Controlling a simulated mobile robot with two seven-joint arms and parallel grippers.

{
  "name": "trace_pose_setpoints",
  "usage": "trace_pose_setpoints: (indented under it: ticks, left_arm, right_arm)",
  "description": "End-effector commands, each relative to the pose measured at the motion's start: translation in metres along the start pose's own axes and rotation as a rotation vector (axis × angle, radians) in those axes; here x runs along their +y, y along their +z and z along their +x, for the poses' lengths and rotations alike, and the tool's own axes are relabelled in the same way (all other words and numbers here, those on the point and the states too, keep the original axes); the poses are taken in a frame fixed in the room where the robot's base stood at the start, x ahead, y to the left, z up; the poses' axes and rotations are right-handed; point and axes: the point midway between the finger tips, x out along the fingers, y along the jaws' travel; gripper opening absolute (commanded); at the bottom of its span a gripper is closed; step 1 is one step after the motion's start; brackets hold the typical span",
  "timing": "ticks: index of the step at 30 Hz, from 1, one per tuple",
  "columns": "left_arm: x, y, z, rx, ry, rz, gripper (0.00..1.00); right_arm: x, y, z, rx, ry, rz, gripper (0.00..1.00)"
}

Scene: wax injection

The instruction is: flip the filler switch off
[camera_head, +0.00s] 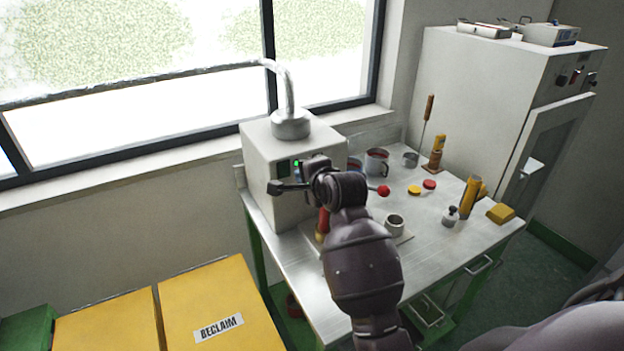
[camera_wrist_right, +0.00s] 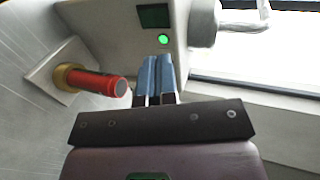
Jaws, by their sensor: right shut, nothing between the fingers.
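The filler is a pale box (camera_head: 262,155) with a bent metal pipe on top, standing at the left end of the metal table. Its front panel has a dark display (camera_wrist_right: 155,15) and a lit green lamp (camera_wrist_right: 163,40), which also shows in the head view (camera_head: 296,163). My left gripper is out of view.
On the metal table (camera_head: 450,243) stand mugs (camera_head: 377,161), a small metal cup (camera_head: 394,224), a yellow block (camera_head: 500,213) and tools. A pale cabinet (camera_head: 470,85) stands at the right. Yellow bins (camera_head: 215,300) stand at the lower left. A window is behind.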

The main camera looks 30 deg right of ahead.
Motion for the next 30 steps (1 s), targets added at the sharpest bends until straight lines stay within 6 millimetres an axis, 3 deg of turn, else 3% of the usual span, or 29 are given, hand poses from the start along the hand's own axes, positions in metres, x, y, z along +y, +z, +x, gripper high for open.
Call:
trace_pose_setpoints:
  ticks: [3,9,23,30]
  left_arm:
    - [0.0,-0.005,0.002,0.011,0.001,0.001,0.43]
    - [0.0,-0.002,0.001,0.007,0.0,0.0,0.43]
    - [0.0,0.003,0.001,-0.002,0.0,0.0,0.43]
    - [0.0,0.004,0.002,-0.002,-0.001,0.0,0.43]
  right_arm:
    - [0.0,0.0,-0.017,0.001,-0.001,0.001,0.0]
    - [-0.002,0.0,-0.033,0.001,0.0,0.002,0.0]
    - [0.0,-0.001,-0.036,0.001,0.004,0.001,0.0]
    - [0.019,-0.025,-0.042,0.041,0.041,-0.087,0.0]
